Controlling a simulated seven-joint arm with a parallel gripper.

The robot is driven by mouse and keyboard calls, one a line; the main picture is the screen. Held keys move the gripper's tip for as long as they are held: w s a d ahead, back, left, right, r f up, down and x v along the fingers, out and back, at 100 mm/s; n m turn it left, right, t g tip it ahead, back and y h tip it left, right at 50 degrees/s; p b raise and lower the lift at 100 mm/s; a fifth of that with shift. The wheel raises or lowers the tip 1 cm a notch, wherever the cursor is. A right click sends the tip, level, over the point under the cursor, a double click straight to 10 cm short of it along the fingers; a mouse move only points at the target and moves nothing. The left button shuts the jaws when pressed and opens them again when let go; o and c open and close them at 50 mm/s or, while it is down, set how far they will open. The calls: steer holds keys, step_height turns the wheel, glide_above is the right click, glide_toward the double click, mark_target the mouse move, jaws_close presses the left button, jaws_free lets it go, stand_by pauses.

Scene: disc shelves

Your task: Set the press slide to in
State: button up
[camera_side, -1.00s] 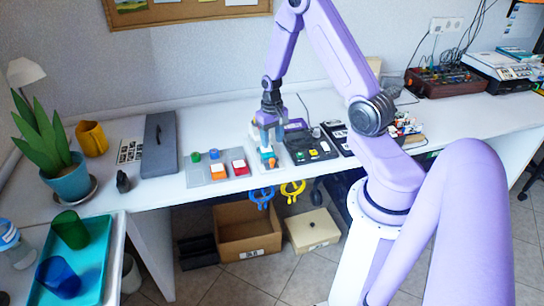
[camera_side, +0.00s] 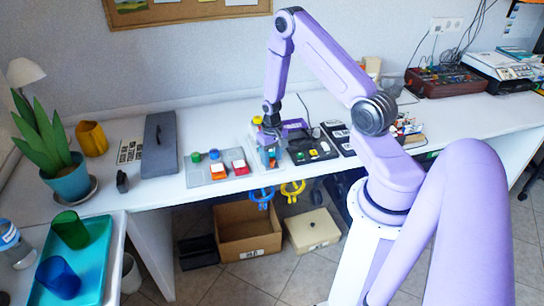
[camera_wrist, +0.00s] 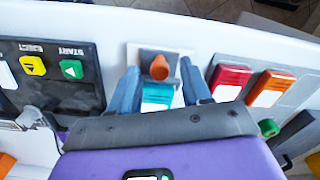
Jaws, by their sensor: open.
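A small unit stands at the table's front edge, with an orange knob (camera_wrist: 160,67) on a grey plate (camera_wrist: 146,56) and a teal block (camera_wrist: 157,97) beside the knob. It looks like the press slide, though I cannot read a label or tell its setting. My gripper (camera_wrist: 161,84) is open in the wrist view, one finger on each side of the teal block and short of the knob. Any contact with the sides is unclear. In the side view my gripper (camera_side: 270,156) is low over this unit and hides most of it.
A black panel (camera_side: 311,148) with START and EJECT buttons stands right of the unit in the side view. A grey panel (camera_side: 205,178) with red and orange switches stands left. A yellow knob (camera_side: 257,120) rises behind.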

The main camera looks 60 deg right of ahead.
jaws_close()
steer(key=shift+w+d, duration=2.85)
steer(key=shift+w, duration=0.05)
jaws_free()
step_height(320, 180, up, 18)
steer(key=shift+f, duration=0.25)
